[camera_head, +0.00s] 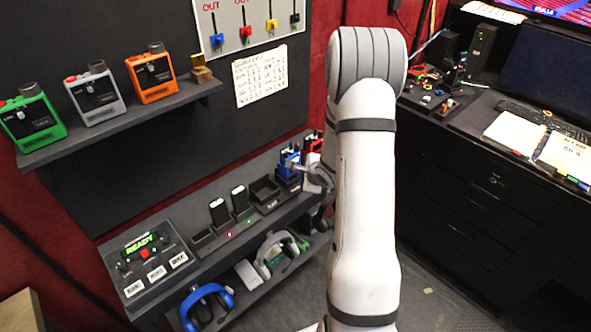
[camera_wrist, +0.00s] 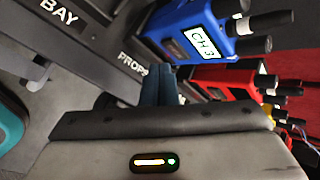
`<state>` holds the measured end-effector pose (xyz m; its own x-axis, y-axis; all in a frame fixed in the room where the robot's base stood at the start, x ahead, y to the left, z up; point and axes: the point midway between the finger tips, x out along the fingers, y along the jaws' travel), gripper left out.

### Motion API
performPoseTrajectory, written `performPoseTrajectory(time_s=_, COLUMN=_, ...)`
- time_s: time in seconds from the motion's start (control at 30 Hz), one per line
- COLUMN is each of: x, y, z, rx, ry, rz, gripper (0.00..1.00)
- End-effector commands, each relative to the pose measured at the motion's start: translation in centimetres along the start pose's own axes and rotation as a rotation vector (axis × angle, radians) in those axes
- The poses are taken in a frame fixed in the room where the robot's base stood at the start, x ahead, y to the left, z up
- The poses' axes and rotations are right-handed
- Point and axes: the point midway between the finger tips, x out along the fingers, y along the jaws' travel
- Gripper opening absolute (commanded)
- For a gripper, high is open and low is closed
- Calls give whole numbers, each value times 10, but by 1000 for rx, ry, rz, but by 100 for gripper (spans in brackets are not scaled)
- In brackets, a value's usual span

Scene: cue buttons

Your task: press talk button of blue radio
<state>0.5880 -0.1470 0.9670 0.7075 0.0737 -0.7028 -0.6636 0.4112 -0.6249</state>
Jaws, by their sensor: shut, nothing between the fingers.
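The blue radio (camera_head: 290,163) stands upright in a dark holder toward the right end of the shelf in the head view. In the wrist view the blue radio (camera_wrist: 172,22) is large at the top, with a white CH 3 label and dark knobs. My gripper (camera_wrist: 161,72) is shut and empty, its fingertips just below the radio's lower end in that picture. Whether they touch it I cannot tell. I cannot make out the talk button.
A red radio (camera_wrist: 222,76) stands close beside the blue one. Dark handsets (camera_head: 241,200) in chargers and a READY panel (camera_head: 142,244) are further left. Headsets (camera_head: 207,303) lie on the lower shelf. A desk (camera_head: 480,140) stands at right.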

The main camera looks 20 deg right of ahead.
Motion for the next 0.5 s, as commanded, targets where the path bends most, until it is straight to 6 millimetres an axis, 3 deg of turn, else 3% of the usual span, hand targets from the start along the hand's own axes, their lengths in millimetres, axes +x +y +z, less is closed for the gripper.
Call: performPoseTrajectory(time_s=0.5, x=-33, y=23, z=-24, rx=2, ry=1, rz=0, gripper=0)
